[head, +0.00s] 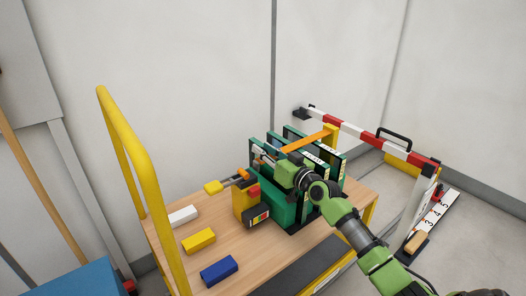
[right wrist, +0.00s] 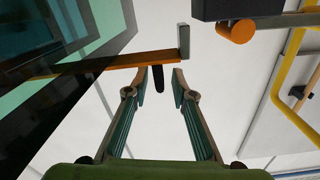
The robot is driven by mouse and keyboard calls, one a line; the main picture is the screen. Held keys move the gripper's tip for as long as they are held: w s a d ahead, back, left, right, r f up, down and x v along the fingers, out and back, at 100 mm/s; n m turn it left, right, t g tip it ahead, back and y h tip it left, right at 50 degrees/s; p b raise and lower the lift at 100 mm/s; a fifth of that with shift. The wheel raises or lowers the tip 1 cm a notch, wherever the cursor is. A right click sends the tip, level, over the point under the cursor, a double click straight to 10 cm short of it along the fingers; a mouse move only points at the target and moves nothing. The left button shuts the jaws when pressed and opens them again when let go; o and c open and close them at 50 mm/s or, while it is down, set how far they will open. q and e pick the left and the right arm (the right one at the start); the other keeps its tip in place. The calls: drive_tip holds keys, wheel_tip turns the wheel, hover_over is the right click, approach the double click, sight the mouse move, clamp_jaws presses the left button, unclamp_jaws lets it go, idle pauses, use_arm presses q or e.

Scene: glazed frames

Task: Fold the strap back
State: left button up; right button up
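The orange strap (head: 305,143) runs from a yellow post at the right across the tops of the green-edged glazed frames (head: 318,155). In the right wrist view the strap (right wrist: 120,62) ends at a grey upright plate (right wrist: 184,42), with a short dark tab (right wrist: 158,78) below it. My right gripper (head: 262,158) is at the strap's left end, beside the frames. Its fingers (right wrist: 160,80) are apart, with the dark tab between their tips in the picture; I cannot tell whether they touch it. My left gripper is out of view.
The frames stand on a wooden cart (head: 225,255) with a yellow push handle (head: 132,160). White (head: 183,215), yellow (head: 199,241) and blue (head: 219,270) blocks lie on its left. A yellow-orange device (head: 245,204) stands before the frames. A red-white barrier (head: 365,137) is behind.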

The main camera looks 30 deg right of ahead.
drive_tip(key=shift+w, duration=0.4)
clamp_jaws()
drive_tip(key=shift+r, duration=0.1)
